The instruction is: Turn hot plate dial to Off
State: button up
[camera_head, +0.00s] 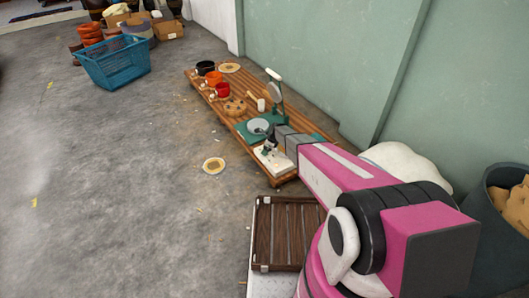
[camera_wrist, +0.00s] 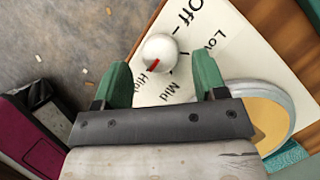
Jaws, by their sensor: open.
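The white round dial (camera_wrist: 160,50) has a short red mark on its lower-left side, pointing toward the word High. It sits on the white labelled panel of the hot plate (camera_wrist: 232,42). Off is printed above right of the dial, Low to the right, Mid and High below. My gripper (camera_wrist: 162,80) is open, its two green fingertips on either side of the area just below the dial, with no visible grip on it. In the head view my gripper (camera_head: 270,143) is over the white hot plate (camera_head: 273,160), partly hiding it; the dial is too small to make out.
The hot plate stands on the near end of a low slatted wooden table (camera_head: 205,90). A green scale (camera_head: 245,130), cookie board (camera_head: 235,107) and several mugs (camera_head: 213,78) stand farther along. A wall (camera_head: 340,50) runs along the right. Open floor (camera_head: 120,170) lies left.

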jog(key=shift+x, duration=1.25)
jog(key=c, duration=0.9)
